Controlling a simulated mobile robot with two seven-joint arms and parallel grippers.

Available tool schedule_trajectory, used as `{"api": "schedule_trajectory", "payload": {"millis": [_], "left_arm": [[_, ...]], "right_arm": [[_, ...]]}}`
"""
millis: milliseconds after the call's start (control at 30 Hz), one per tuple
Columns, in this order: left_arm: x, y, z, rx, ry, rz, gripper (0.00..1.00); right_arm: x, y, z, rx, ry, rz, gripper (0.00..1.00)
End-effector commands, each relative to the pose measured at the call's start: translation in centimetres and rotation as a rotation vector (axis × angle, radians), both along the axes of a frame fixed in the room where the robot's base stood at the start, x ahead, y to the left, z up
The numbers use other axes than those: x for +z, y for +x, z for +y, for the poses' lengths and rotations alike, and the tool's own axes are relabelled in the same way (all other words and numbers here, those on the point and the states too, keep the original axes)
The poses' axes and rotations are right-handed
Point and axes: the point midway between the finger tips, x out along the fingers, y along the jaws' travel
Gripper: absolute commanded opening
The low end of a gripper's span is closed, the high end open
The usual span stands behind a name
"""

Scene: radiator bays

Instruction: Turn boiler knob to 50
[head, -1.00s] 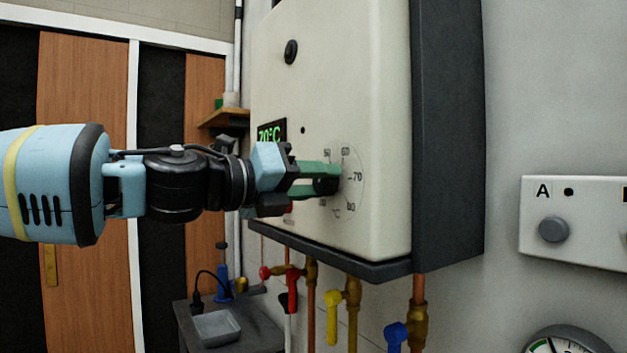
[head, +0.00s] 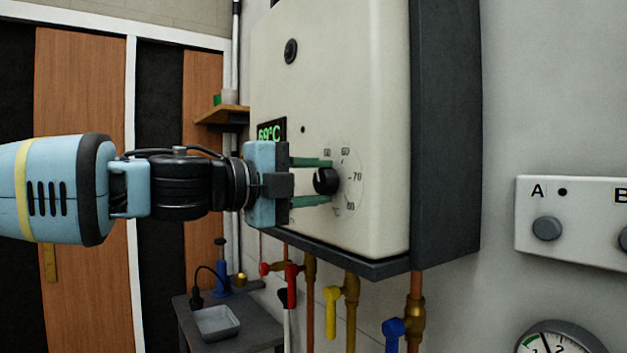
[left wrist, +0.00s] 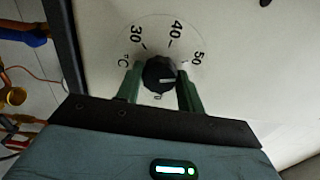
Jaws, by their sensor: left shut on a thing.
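The round black boiler knob (head: 326,180) sits on a numbered dial on the front of the cream boiler (head: 380,100). My left gripper (head: 312,181) has its green fingers on either side of the knob, one above and one below in the head view, and is shut on it. The left wrist view shows the knob (left wrist: 159,74) between the fingers, with 30, 40 and 50 visible around it. A pale mark on the knob points right there, a little below the 50. The green display (head: 271,131) reads 69°C, partly hidden by my gripper. My right gripper is not in view.
Below the boiler are pipes with red (head: 291,285), yellow (head: 332,306) and blue (head: 393,331) valve handles. A small table (head: 240,335) with a grey tray stands at lower left. A button panel (head: 590,195) and a gauge (head: 560,340) are at right.

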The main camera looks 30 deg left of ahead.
Motion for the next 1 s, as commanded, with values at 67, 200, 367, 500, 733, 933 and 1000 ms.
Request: {"api": "schedule_trajectory", "payload": {"millis": [67, 200, 367, 500, 733, 933, 1000], "left_arm": [[-0.03, -0.04, -0.07, -0.003, -0.042, 0.019, 0.15], [-0.02, -0.04, -0.08, -0.003, -0.103, 0.042, 0.15], [-0.04, -0.04, -0.06, -0.002, -0.145, 0.060, 0.15], [-0.05, -0.02, -0.05, -0.002, -0.161, 0.068, 0.15], [-0.06, -0.01, -0.06, -0.002, -0.167, 0.070, 0.15], [-0.06, -0.01, -0.06, -0.002, -0.165, 0.069, 0.40], [-0.06, -0.01, -0.06, -0.002, -0.165, 0.069, 0.49]], "right_arm": [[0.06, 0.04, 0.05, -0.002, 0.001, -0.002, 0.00], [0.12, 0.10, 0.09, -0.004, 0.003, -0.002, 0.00], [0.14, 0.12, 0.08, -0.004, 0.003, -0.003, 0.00], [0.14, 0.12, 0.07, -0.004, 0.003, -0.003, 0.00], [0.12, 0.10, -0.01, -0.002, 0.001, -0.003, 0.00], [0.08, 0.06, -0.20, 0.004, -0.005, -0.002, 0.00], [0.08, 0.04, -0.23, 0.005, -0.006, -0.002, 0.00]]}}
